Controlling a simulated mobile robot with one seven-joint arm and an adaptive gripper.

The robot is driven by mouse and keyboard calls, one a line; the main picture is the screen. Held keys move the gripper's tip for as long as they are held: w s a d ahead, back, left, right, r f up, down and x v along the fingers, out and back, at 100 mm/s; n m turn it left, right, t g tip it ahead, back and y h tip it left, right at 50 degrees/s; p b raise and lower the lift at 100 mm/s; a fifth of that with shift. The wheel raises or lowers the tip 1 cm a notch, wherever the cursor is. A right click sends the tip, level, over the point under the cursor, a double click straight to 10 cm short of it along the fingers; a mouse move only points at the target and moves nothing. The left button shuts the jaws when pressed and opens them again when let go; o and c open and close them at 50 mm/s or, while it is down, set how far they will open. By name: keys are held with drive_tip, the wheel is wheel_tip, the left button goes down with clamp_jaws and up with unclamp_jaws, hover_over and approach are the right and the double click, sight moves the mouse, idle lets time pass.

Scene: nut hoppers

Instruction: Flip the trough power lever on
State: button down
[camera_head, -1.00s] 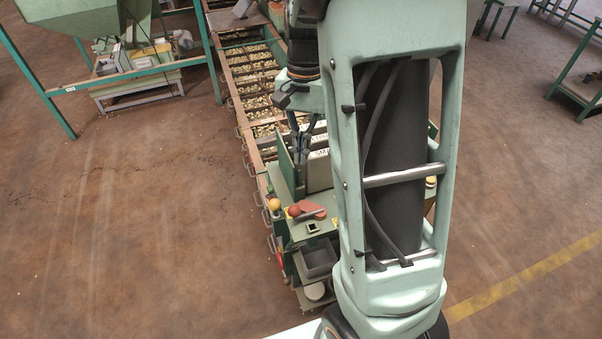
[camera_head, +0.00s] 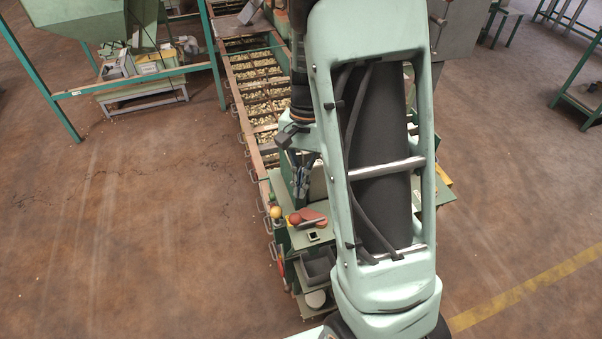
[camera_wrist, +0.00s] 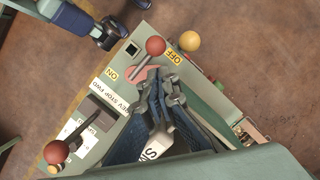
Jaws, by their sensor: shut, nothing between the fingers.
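The power lever has a red ball knob (camera_wrist: 155,46) on a thin rod above a reddish base (camera_wrist: 143,73). A yellow ON label (camera_wrist: 111,74) is to its left and a yellow OFF label (camera_wrist: 174,57) to its right; the knob shows nearer OFF. In the head view the red knob (camera_head: 295,219) shows on the green panel's left side. My gripper (camera_wrist: 163,92) is shut and empty, its tips just below the lever base in the wrist view; contact cannot be told. In the head view my gripper (camera_head: 302,190) is just above the lever in the picture.
A yellow ball (camera_wrist: 190,40) stands beside OFF. A second red-knobbed lever (camera_wrist: 56,152) is at lower left. The trough (camera_head: 252,85) with nuts runs away behind the panel. My arm hides the panel's right part. Open floor (camera_head: 150,220) lies left.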

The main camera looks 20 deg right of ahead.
sight(307, 213)
drive_tip(key=shift+x, duration=2.05)
